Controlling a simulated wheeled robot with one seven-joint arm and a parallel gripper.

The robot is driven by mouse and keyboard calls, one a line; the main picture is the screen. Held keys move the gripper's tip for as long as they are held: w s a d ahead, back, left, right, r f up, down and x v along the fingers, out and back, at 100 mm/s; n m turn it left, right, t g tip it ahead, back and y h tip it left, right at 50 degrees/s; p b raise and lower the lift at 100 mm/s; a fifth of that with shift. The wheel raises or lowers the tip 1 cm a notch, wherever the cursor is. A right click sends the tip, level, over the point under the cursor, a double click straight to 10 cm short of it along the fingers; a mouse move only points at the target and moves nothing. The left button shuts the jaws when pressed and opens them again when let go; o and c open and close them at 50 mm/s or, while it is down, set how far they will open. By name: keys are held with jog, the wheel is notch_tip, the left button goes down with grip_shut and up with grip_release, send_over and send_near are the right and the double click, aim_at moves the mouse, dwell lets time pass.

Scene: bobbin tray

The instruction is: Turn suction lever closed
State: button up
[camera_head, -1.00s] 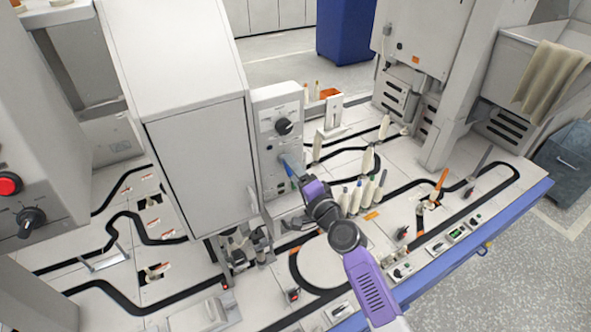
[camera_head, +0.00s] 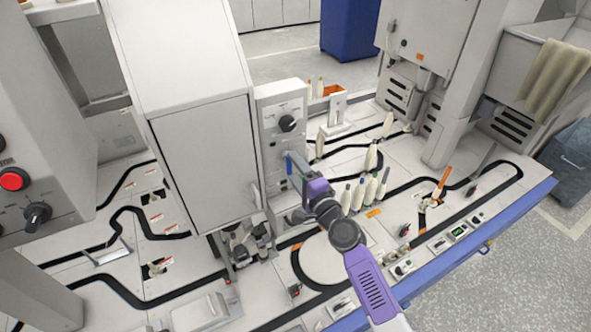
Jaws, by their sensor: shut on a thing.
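The suction lever (camera_head: 297,160) looks like a small blue-grey handle on the front of the grey control panel (camera_head: 270,125), below the black knob. My gripper (camera_head: 304,174) is at the panel's lower right side and is shut on the lever. The fingertips are small and partly hidden by the purple wrist, so the exact grip on the lever is hard to see. A narrow blue strip (camera_head: 289,167) shows just left of the lever.
A black rotary knob (camera_head: 287,123) sits above the lever. A large grey cabinet (camera_head: 205,160) stands left of the panel. Several pale bobbins (camera_head: 371,188) stand close to the right of my wrist. Black tracks cross the white table, which has a blue front edge (camera_head: 475,248).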

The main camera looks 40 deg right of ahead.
jog(key=o, duration=1.4)
jog(key=v, duration=0.8)
jog(key=shift+b, duration=0.3)
